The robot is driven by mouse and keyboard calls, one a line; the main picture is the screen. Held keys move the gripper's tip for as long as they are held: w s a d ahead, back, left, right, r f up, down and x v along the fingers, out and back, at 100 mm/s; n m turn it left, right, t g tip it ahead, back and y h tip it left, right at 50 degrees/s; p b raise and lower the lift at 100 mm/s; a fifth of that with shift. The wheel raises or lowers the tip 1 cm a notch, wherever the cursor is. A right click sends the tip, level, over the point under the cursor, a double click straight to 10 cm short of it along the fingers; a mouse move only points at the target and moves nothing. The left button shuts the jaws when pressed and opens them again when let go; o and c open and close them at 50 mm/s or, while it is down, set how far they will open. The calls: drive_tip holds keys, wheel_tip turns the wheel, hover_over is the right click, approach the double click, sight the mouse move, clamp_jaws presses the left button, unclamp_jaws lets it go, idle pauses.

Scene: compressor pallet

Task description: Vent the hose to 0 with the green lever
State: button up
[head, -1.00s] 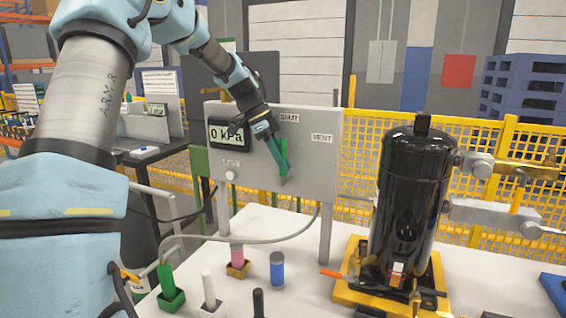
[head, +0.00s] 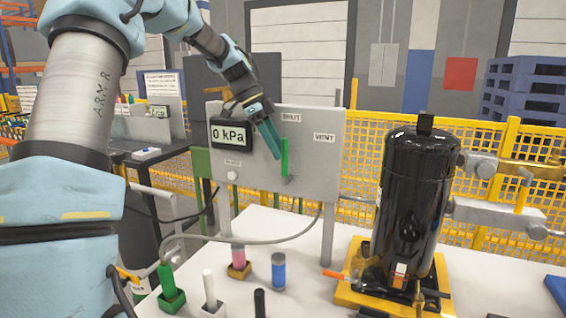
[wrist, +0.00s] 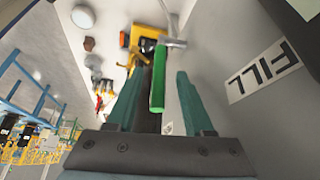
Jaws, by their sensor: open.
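The green lever (head: 285,156) stands nearly upright on the grey panel (head: 310,185), pointing up toward the SHUT label (head: 291,118). The VENT label (head: 324,138) is to its upper right. The gauge display (head: 229,134) reads 0 kPa. My gripper (head: 274,156) is open, just left of the lever in the head view. A grey hose (head: 270,240) curves across the white table.
A black compressor (head: 415,190) stands on a yellow base (head: 370,297) at right. Green (head: 167,280), white (head: 209,288), pink (head: 238,256) and blue (head: 278,270) cylinders stand on the table's front left. Yellow mesh fencing (head: 355,140) runs behind. A FILL label (wrist: 263,72) shows in the wrist view.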

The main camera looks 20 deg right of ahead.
drive_tip(key=v, duration=0.6)
drive_tip(key=shift+b, duration=0.35)
drive_tip(key=s+a+f+n+t+y, duration=0.2)
drive_tip(key=s+a+f+n, duration=0.7)
drive_tip(key=a, duration=0.4)
drive_tip(key=s+a+f+n+t+y, duration=0.2)
drive_tip(key=s+a+f+n, duration=0.7)
drive_tip(key=a+n, duration=0.5)
drive_tip(key=shift+a+f+t+y, duration=0.2)
drive_tip(key=shift+f+t+y, duration=0.1)
drive_tip(key=shift+f, duration=0.7)
drive_tip(key=shift+o, duration=0.2)
